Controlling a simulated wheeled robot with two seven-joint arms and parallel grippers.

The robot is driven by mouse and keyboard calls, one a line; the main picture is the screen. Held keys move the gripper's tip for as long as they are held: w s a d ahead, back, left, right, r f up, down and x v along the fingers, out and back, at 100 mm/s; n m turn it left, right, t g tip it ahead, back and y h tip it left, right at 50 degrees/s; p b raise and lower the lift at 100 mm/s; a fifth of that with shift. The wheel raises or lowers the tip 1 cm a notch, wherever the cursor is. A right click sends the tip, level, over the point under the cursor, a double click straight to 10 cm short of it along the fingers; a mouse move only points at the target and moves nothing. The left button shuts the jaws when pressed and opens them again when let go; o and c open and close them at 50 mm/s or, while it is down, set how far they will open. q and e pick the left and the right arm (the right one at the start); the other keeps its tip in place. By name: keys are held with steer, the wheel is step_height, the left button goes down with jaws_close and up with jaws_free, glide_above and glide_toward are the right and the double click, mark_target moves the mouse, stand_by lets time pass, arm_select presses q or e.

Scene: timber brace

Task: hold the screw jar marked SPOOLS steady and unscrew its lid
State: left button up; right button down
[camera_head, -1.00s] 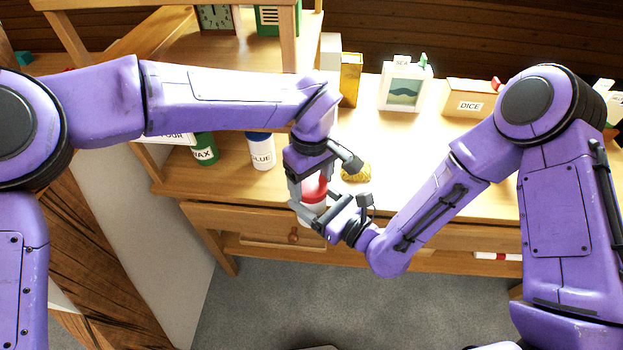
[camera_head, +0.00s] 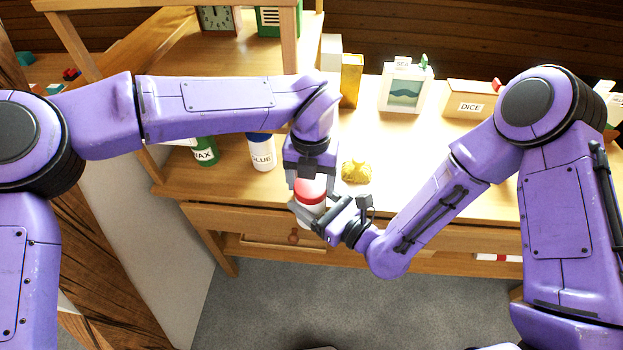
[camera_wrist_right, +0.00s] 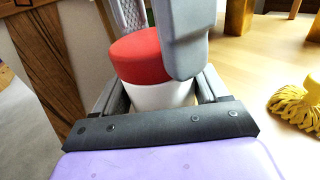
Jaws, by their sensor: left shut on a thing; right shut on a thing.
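The screw jar has a white body (camera_head: 312,208) and a red lid (camera_head: 309,189); it is near the front edge of the desk. It stands large in the right wrist view, with its red lid (camera_wrist_right: 138,58) above the white body (camera_wrist_right: 160,97). No SPOOLS marking shows. My left gripper (camera_head: 309,183) comes down from above and is shut on the red lid, one finger on each side. My right gripper (camera_head: 315,213) is shut around the white body from the front right. Its fingers partly hide the body.
A white GLUE bottle (camera_head: 262,153) and a green WAX jar (camera_head: 205,151) stand to the left. A DICE box (camera_head: 470,105) and a SEA box (camera_head: 405,90) stand farther back. The desktop between is clear.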

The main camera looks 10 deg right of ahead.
arm_select(q)
steer(key=shift+w+d+r, duration=0.1)
steer(key=o, duration=1.2)
steer(key=shift+c, duration=0.2)
